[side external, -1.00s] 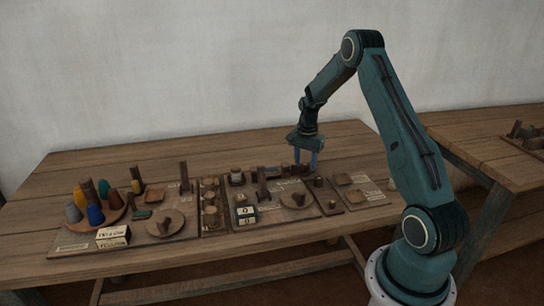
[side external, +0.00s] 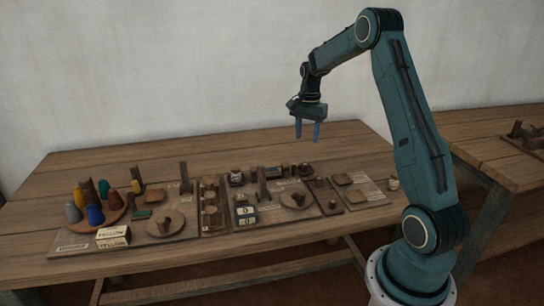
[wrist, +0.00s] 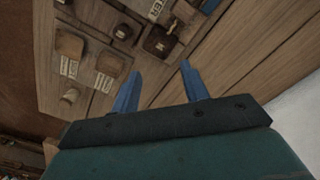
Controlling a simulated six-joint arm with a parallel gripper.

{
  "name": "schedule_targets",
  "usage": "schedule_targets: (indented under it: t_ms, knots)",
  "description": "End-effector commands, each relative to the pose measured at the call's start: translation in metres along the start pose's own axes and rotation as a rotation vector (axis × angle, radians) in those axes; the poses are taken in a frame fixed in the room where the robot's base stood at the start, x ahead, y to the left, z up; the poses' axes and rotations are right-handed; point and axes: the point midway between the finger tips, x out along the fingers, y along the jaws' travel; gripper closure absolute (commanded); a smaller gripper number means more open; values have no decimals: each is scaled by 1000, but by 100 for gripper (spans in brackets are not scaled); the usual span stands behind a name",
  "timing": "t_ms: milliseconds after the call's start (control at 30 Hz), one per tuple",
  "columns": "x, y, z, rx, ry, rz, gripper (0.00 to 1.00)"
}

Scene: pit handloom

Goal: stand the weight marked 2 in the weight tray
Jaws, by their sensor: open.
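My gripper (side external: 308,130) is open and empty, raised above the back part of the table. Its two blue fingers also show apart in the wrist view (wrist: 160,88), with nothing between them. A small dark round piece with a pale band (side external: 236,178) stands near the back of the middle board and may be a weight. Another small pale-banded piece (side external: 393,184) stands at the table's right end. No mark 2 is readable on either. I cannot tell for sure which holder is the weight tray; a narrow dark tray (side external: 326,203) lies right of the middle board.
Coloured cones stand on a round tray (side external: 116,213) at the left. The table's back strip (side external: 235,145) is clear. Labelled wooden pieces (wrist: 70,45) show in the wrist view.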

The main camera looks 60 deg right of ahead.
Motion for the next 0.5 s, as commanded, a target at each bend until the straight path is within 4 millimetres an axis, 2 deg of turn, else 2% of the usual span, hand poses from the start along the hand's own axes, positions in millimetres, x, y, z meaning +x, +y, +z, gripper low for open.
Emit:
schedule_targets:
  t_ms: [200, 500]
  knots:
    - [-15, 0, 0, 0, 1, -1, 55]
    - [-16, 0, 0, 0, 0, 0, 55]
